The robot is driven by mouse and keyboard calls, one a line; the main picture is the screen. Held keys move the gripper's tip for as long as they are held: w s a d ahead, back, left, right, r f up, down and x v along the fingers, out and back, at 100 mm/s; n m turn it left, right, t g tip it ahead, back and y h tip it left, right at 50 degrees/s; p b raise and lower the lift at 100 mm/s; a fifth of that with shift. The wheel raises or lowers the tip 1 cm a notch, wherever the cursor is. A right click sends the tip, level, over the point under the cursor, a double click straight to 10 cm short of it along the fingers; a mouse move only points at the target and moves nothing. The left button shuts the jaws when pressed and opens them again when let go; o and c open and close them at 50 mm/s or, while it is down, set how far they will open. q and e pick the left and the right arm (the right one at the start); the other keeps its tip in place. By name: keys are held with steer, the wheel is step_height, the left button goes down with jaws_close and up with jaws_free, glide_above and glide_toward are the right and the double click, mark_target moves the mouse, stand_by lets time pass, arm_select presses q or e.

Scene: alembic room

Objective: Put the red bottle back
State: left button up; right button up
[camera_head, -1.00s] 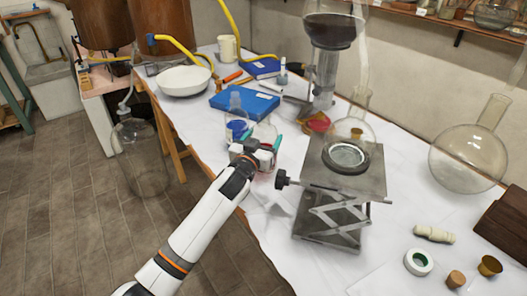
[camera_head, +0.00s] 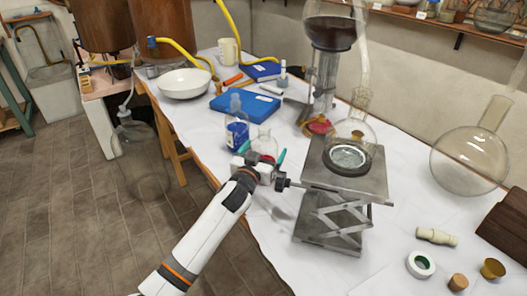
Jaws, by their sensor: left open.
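The red bottle (camera_head: 264,144) is a small clear glass bottle with red low on its body. It stands upright on the white-covered table, just right of a similar bottle with blue (camera_head: 237,130). My left gripper (camera_head: 262,153) is open on the near side of the red bottle, its teal fingertips apart to the left and right. The gripper hides the bottle's lower part. I cannot tell whether the fingers still reach around it. My right gripper is not in view.
A metal lab jack (camera_head: 343,190) holding a round flask (camera_head: 353,132) stands close to the right of the gripper. A blue book (camera_head: 245,104) and white bowl (camera_head: 184,82) lie behind. The table's edge is at the left. A large round flask (camera_head: 470,160) stands at right.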

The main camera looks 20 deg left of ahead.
arm_select(q)
steer(key=shift+r, duration=0.1)
steer(key=s, duration=1.2)
steer(key=shift+a, duration=0.45)
